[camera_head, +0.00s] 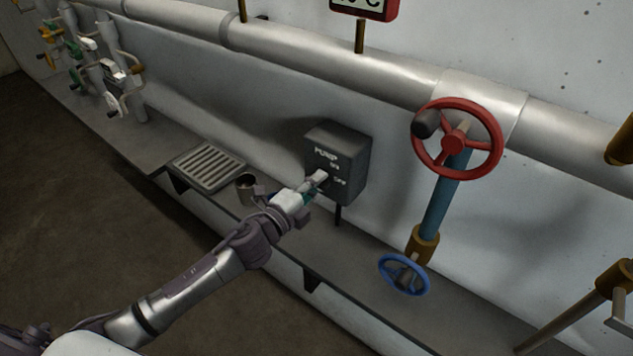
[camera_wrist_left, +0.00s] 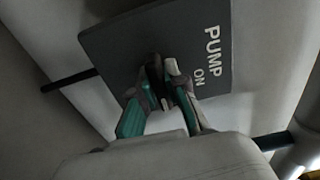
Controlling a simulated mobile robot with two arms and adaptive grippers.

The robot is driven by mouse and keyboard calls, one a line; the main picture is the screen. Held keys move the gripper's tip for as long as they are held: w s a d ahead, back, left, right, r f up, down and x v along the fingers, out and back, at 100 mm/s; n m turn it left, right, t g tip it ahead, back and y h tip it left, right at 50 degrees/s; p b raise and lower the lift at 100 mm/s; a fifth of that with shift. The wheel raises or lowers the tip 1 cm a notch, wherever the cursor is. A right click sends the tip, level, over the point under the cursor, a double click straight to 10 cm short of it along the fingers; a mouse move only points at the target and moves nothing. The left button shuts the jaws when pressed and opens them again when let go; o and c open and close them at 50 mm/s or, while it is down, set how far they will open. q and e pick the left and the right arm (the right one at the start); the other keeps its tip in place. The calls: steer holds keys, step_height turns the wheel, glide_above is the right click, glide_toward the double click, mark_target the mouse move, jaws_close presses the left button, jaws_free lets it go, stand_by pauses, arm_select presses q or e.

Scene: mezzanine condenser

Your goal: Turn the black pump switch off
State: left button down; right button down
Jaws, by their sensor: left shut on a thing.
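The dark grey pump box (camera_head: 347,145) is mounted at the wall above the ledge, with white lettering for PUMP, ON and OFF on its face. It fills the upper middle of the left wrist view (camera_wrist_left: 120,45), where PUMP and ON can be read. My left gripper (camera_head: 319,179) is at the lower front of the box. In the left wrist view, its fingers (camera_wrist_left: 165,88) are shut on the black switch (camera_wrist_left: 154,70), one on each side. The fingers hide most of the switch, so its exact position is unclear. My right gripper is not in view.
A metal cup (camera_head: 245,187) and a slatted drain tray (camera_head: 207,167) are on the ledge left of the box. A red handwheel (camera_head: 487,113) and a blue handwheel (camera_head: 414,287) are to the right. A large pipe (camera_head: 300,59) runs above.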

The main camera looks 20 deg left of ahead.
arm_select(q)
steer(key=c, duration=1.2)
jaws_free()
steer(key=shift+s, duration=0.1)
steer(key=v, duration=1.2)
